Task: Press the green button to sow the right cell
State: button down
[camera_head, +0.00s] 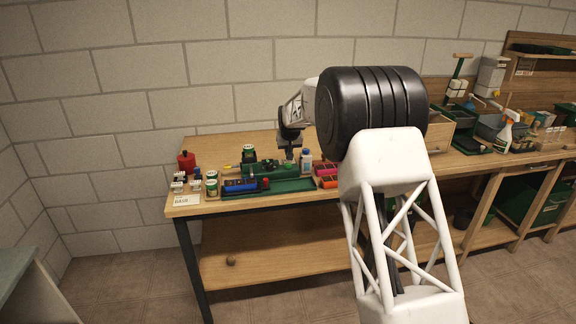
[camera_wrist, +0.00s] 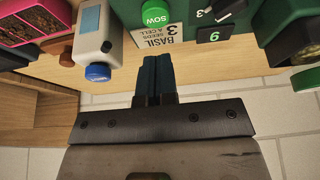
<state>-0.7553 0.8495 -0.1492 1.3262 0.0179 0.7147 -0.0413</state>
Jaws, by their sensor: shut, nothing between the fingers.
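The green button (camera_wrist: 155,13), marked SOW, shows at the top of the wrist view. A white label (camera_wrist: 157,33) reading basil, 3 seeds a cell, is beside it. My gripper (camera_wrist: 158,62) is shut and empty, its fingertips just short of the label in the picture; I cannot tell the gap to the button. In the head view my gripper (camera_head: 289,154) is over the green seeding station (camera_head: 262,170) on the bench. The button is too small to make out there, and I cannot make out the right cell in either view.
A white bottle (camera_wrist: 96,42) with a blue cap stands close beside my fingers; it also shows in the head view (camera_head: 306,160). A pink tray (camera_wrist: 30,20) is at the wrist view's top left. Small jars and a red container (camera_head: 186,161) crowd the bench's left end.

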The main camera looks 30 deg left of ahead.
jog(key=shift+r, duration=1.35)
jog(key=shift+d, duration=0.1)
